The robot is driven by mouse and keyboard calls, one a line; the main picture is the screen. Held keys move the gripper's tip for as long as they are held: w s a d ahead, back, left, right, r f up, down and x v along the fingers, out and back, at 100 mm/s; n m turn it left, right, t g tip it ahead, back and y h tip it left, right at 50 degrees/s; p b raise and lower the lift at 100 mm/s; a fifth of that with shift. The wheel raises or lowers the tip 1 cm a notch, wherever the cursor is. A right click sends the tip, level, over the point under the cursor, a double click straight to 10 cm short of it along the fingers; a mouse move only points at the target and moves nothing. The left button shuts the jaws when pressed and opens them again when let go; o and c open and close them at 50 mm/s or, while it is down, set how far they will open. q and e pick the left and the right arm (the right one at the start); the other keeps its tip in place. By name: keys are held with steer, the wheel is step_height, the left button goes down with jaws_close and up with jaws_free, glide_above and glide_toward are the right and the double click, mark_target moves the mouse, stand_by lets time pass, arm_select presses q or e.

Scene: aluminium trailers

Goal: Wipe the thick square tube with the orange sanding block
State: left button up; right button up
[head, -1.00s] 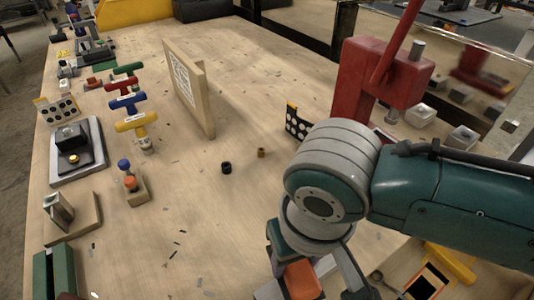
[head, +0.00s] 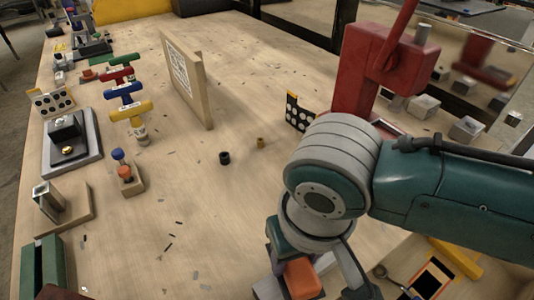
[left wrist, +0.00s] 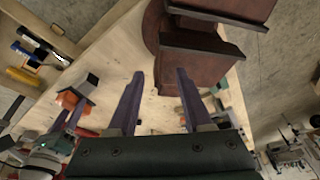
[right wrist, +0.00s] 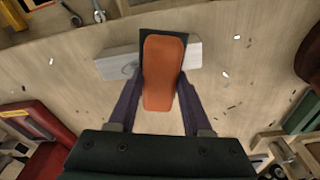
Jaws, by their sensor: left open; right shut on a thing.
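The orange sanding block (right wrist: 163,75) is between the purple fingers of my right gripper (right wrist: 157,95), which is shut on it. It also shows in the head view (head: 303,279), low in the picture, and at the left of the left wrist view (left wrist: 70,100). A pale grey bar, apparently the thick square tube (right wrist: 194,55), lies crosswise behind the block in the right wrist view. The block hides its middle, and I cannot tell whether they touch. My left gripper (left wrist: 158,90) is open and empty, facing a dark red vise (left wrist: 200,55); it is outside the head view.
A wooden panel (head: 188,80) stands upright on the table. A small black cup (head: 224,158) and a brass one (head: 260,142) stand mid-table. T-handled tools (head: 126,105) and fixtures line the left edge. A red press (head: 385,65) stands at right. Small chips are scattered about.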

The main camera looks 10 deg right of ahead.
arm_select(q)
steer(key=shift+d+f+b, duration=0.1)
steer(key=shift+f+b, duration=0.3)
steer(key=shift+f, duration=0.05)
arm_select(e)
steer(key=shift+f, duration=0.65)
steer(key=shift+f, duration=0.35)
